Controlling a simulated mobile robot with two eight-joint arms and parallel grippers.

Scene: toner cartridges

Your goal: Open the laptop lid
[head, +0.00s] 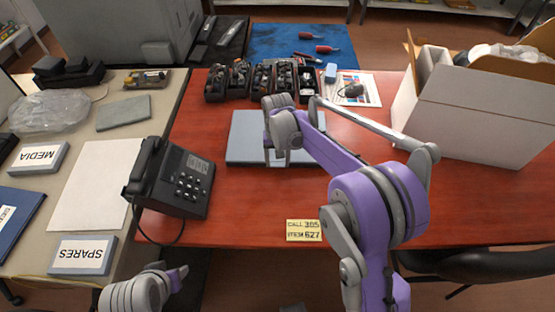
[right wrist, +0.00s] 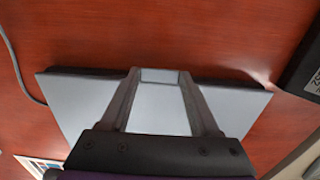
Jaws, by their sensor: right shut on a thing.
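The laptop (head: 244,137) is a flat grey-blue slab on the red table, and its lid looks closed. My right gripper (head: 278,158) is at the laptop's near side, and my arm hides part of the lid. In the right wrist view the laptop (right wrist: 80,95) spreads across the middle, with a dark edge along its upper side. There the two fingertips of my right gripper (right wrist: 161,76) are at that edge, shut on the lid with a short strip of it between them.
A black phone (head: 180,180) with a cord stands left of the laptop. Black trays of parts (head: 262,80) stand close behind it. An open white box (head: 475,115) is at the right. A yellow note (head: 303,230) lies at the near edge. The table between is clear.

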